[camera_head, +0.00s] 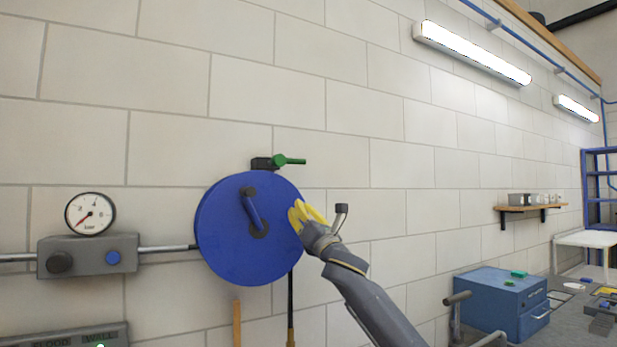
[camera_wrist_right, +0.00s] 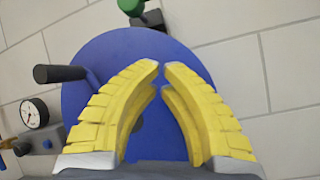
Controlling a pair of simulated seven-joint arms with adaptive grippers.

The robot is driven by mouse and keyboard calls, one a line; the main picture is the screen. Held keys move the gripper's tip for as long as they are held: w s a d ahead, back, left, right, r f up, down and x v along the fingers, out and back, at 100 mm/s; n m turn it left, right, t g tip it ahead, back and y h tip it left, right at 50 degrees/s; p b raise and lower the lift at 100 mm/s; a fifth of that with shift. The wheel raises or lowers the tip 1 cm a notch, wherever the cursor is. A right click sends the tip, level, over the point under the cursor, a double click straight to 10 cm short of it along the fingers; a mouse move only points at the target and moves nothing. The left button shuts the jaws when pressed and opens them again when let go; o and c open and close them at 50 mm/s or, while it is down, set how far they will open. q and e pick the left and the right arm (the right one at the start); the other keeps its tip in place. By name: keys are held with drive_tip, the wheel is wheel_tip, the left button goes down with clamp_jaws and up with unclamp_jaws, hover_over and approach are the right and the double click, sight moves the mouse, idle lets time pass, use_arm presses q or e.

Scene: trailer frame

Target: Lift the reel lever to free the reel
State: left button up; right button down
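The blue reel (camera_head: 222,225) is a round disc on the wall with a dark-knobbed crank; it also fills the middle of the right wrist view (camera_wrist_right: 95,55). The green reel lever (camera_head: 289,160) sits on a black block just above the reel and points right, about level. In the right wrist view the lever (camera_wrist_right: 131,6) is cut off by the top edge. My right gripper (camera_head: 294,216) is at the reel's right side, below the lever and apart from it. Its yellow fingers (camera_wrist_right: 161,68) have a narrow gap between the tips and hold nothing. My left gripper is out of view.
A grey block (camera_head: 85,257) with a pressure gauge (camera_head: 90,213) is on the wall to the left, joined by a pipe towards the reel. A blue drawer cabinet (camera_head: 490,295) stands at the lower right. The wall around the lever is clear.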

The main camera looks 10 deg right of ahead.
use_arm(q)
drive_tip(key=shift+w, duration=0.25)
use_arm(e)
drive_tip(key=d+r+n, duration=0.2)
drive_tip(key=r, duration=0.1)
drive_tip(key=d+r+n+h, duration=0.1)
drive_tip(key=n, duration=0.1)
drive_tip(key=shift+s+d+r+t, duration=0.15)
drive_tip(key=shift+s+r+t, duration=0.1)
drive_tip(key=shift+s+t, duration=0.15)
drive_tip(key=shift+w, duration=0.1)
